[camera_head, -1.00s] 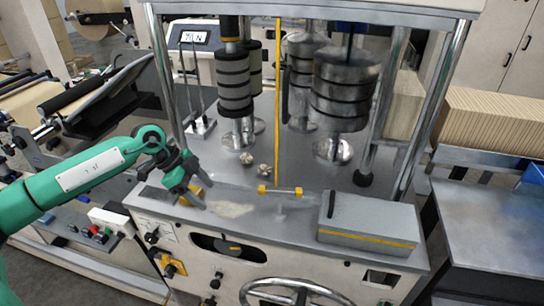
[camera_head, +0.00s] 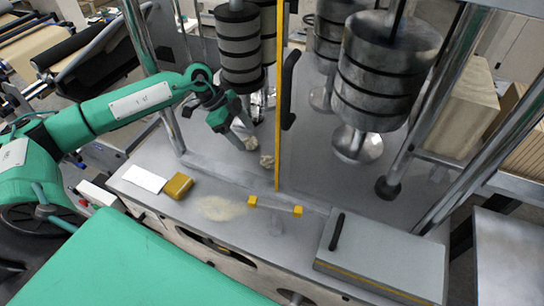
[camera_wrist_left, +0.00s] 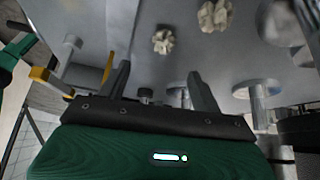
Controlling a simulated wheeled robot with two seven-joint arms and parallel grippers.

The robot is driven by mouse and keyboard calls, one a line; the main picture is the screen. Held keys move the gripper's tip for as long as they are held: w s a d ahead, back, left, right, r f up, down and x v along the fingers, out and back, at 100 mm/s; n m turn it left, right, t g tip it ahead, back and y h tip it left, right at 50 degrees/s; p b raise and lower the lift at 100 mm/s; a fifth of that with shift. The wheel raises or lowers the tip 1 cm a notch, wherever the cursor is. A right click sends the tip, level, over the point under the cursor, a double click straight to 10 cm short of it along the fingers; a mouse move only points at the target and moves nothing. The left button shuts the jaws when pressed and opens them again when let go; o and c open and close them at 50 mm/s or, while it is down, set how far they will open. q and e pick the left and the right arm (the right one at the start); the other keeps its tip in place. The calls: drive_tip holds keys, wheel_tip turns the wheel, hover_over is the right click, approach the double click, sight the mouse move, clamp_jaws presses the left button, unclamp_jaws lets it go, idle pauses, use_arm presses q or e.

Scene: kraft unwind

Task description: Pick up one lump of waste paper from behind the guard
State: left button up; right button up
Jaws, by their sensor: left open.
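Two crumpled, pale lumps of waste paper lie on the grey machine deck behind the yellow-edged guard (camera_head: 279,120). One lump (camera_head: 267,161) is close to the guard's yellow edge; the other lump (camera_head: 250,143) is just beside my left gripper (camera_head: 238,125). My left gripper reaches in from the left, open and empty. In the left wrist view, its two fingers (camera_wrist_left: 160,88) point towards the deck, and both lumps, a nearer one (camera_wrist_left: 163,41) and a farther one (camera_wrist_left: 213,17), are beyond the fingertips and apart from them. My right gripper is not in view.
A yellow block (camera_head: 177,186), a white card (camera_head: 145,179) and a grey box (camera_head: 380,255) lie on the front deck.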

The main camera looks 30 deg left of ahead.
sight(266, 158)
use_arm(q)
drive_tip(key=p+x, duration=0.1)
drive_tip(key=x, duration=0.5)
drive_tip(key=shift+d+f+p, duration=0.15)
drive_tip(key=shift+f+p, duration=0.05)
drive_tip(key=shift+p, duration=0.1)
drive_tip(key=shift+w+d+f+p, duration=0.15)
drive_tip(key=shift+d+f+p, duration=0.15)
drive_tip(key=shift+f+p, duration=0.2)
drive_tip(key=p+x, duration=0.1)
drive_tip(key=x, duration=0.2)
drive_tip(key=shift+w+f+p, duration=0.2)
drive_tip(key=shift+w+p, duration=0.05)
drive_tip(key=shift+p, duration=0.1)
drive_tip(key=shift+w+d+f, duration=0.1)
drive_tip(key=shift+d+f, duration=0.05)
drive_tip(key=shift+f, duration=0.25)
drive_tip(key=c, duration=1.1)
